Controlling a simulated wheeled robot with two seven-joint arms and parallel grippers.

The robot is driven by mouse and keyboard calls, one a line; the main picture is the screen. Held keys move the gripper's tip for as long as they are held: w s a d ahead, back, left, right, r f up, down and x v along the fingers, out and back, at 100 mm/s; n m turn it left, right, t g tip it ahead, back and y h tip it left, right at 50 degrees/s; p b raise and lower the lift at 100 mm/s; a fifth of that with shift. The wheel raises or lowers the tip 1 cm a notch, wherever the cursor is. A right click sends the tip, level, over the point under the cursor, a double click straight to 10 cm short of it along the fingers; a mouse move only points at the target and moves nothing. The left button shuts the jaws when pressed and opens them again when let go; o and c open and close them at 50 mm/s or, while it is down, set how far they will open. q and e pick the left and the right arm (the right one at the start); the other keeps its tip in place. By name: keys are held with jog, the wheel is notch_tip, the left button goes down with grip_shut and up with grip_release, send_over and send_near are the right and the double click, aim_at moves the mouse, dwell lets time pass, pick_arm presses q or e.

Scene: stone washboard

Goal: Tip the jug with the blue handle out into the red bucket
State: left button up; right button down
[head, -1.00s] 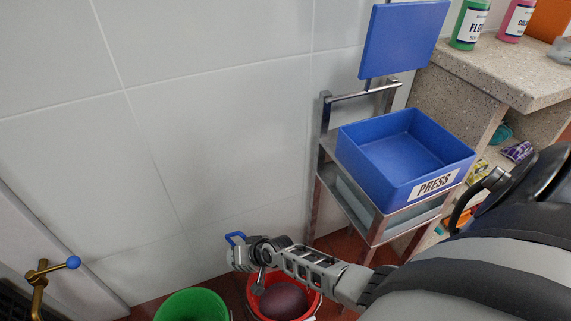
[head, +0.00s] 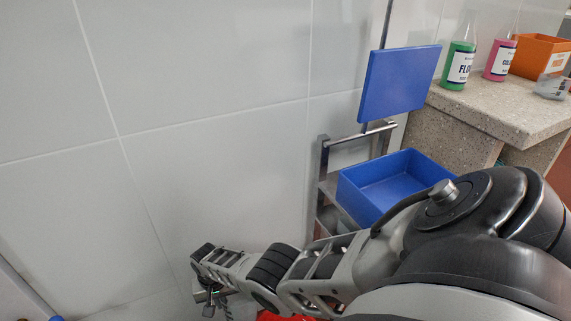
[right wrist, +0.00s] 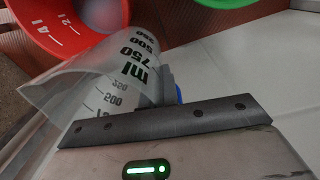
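The jug (right wrist: 110,85) is clear plastic with black ml markings. It lies tilted across the right wrist view, and a bit of its blue handle (right wrist: 179,94) shows behind my gripper. My right gripper (right wrist: 168,92) appears shut on the handle; its fingers are mostly hidden. In the head view the right gripper (head: 213,298) is low, near the wall, and the jug cannot be made out. The red bucket (right wrist: 62,30) is beyond the jug at upper left, with a greyish-pink surface inside. Only a red sliver of it (head: 285,316) shows in the head view. My left gripper is out of view.
A green bucket (right wrist: 222,3) stands beside the red one. A metal stand holds a blue tray (head: 385,185) and a blue panel (head: 400,82). A stone counter (head: 490,110) carries bottles and an orange box (head: 540,55). The tiled wall is close behind the gripper.

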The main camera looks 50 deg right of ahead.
notch_tip(320, 180, up, 6)
jog(key=p, duration=0.6)
jog(key=shift+r, duration=0.15)
jog(key=shift+w, duration=0.1)
